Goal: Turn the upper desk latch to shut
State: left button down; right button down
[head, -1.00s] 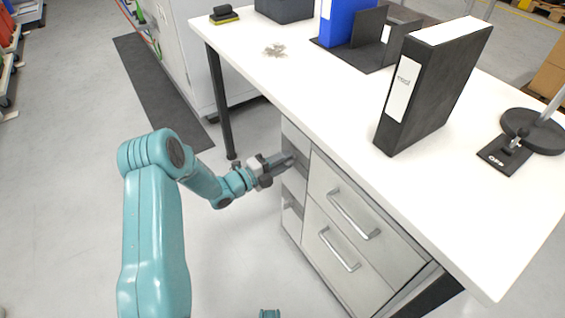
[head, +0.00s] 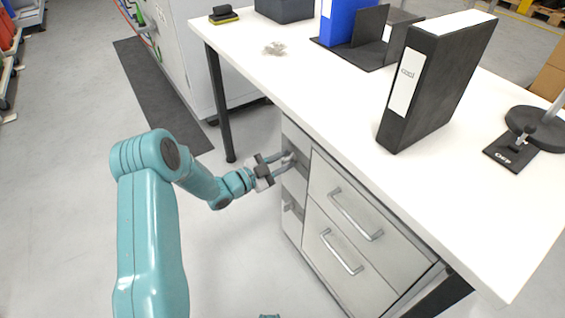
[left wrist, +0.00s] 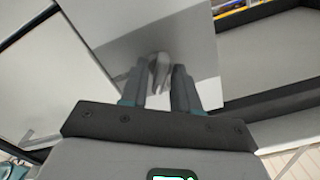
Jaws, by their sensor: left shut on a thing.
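The upper desk latch (head: 290,158) is a small grey handle on the narrow grey front at the left end of the drawer unit. My left gripper (head: 284,164) reaches it from the left, with one finger on each side. In the left wrist view the latch (left wrist: 160,72) stands between the two dark fingertips (left wrist: 160,88), and the gripper is shut on it. The latch's far end and its pivot are partly hidden. The lower latch (head: 291,206) sits below it, clear of the gripper.
The white desk top (head: 330,95) overhangs just above the latch. Two drawers with bar handles (head: 355,215) lie to the right. A black binder (head: 440,85) stands on the desk. A dark desk leg (head: 220,105) is behind the gripper. The floor at left is free.

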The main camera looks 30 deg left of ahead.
pick_arm(q)
jog(key=n, duration=0.6)
jog(key=shift+p, duration=0.3)
jog(key=shift+n, duration=0.4)
jog(key=c, duration=1.2)
grip_release()
jog(key=shift+o, duration=0.2)
jog(key=shift+s, duration=0.1)
jog(key=shift+s+a, duration=0.2)
jog(key=shift+s, duration=0.1)
jog(key=p+v, duration=0.3)
jog(key=v, duration=1.2)
jog(key=shift+s, duration=0.25)
